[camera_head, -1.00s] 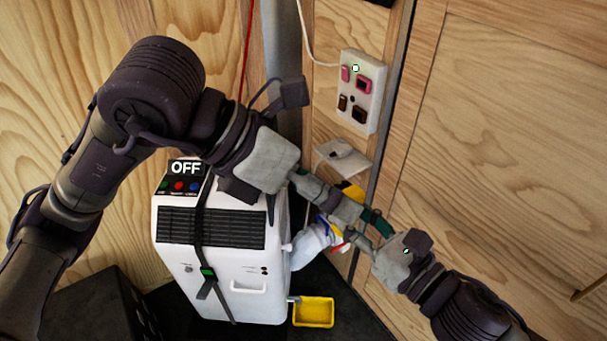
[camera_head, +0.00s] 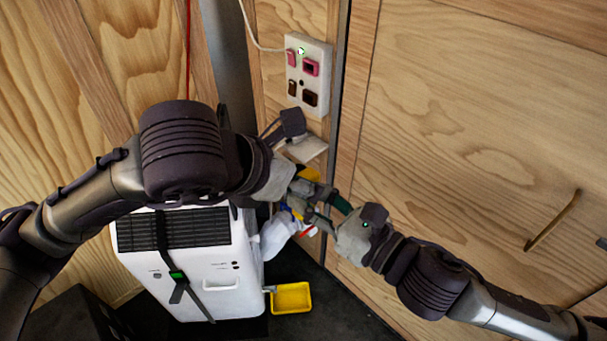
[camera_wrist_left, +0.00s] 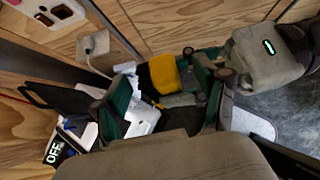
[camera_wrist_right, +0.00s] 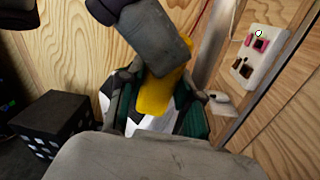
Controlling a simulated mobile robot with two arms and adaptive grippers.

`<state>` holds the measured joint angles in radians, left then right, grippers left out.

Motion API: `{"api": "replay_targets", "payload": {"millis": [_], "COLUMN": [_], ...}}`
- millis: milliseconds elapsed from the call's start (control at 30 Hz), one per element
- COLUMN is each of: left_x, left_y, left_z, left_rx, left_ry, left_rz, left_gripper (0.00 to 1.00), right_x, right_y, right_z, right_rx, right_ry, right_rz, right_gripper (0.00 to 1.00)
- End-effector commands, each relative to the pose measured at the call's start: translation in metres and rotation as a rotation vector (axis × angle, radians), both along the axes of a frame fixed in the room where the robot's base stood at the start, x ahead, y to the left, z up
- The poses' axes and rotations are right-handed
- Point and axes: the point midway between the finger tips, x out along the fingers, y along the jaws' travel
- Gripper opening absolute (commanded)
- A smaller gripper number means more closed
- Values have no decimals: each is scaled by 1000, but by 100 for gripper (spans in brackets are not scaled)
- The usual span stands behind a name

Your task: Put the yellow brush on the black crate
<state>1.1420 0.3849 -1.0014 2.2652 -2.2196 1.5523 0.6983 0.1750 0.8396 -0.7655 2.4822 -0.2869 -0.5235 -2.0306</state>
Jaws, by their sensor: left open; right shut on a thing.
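The yellow brush (camera_head: 308,173) is partly hidden between my two grippers beside the white machine; its yellow part shows clearly in the left wrist view (camera_wrist_left: 163,72) and the right wrist view (camera_wrist_right: 160,92). My right gripper (camera_wrist_right: 158,108) is shut on the brush. My left gripper (camera_wrist_left: 165,95) is open, its fingers spread on either side of the brush; I cannot tell if they touch it. The black crate (camera_head: 68,315) is at the bottom left of the head view, partly behind my left arm. It also shows at the left of the right wrist view (camera_wrist_right: 48,130).
The white machine (camera_head: 215,265) stands between crate and grippers. A white bag-like thing (camera_head: 275,236) is behind it. A yellow tray (camera_head: 291,297) is low at its right. A socket panel (camera_head: 308,70) and wooden walls are close by. A handle (camera_head: 553,220) is at right.

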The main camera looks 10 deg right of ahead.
Motion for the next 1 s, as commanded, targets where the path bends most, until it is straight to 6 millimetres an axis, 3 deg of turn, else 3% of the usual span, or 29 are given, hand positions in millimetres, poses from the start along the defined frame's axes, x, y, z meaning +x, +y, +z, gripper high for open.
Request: {"api": "replay_targets", "payload": {"millis": [467,867,900,1000], "left_x": [7,6,6,6], "left_y": [-8,-9,-9,-9], "left_z": [-11,-10,-10,-10], "left_rx": [0,-1,-2,-2], "left_ry": [-1,-1,-1,-1], "left_rz": [-1,-3,-4,-4], "left_gripper": [73,8,8,8], "right_x": [0,0,0,0], "right_y": [0,0,0,0], "right_z": [0,0,0,0], "right_rx": [1,1,1,1], "right_ry": [-1,-1,-1,-1], "right_rz": [0,1,1,1], "right_gripper": [0,0,39,56]}}
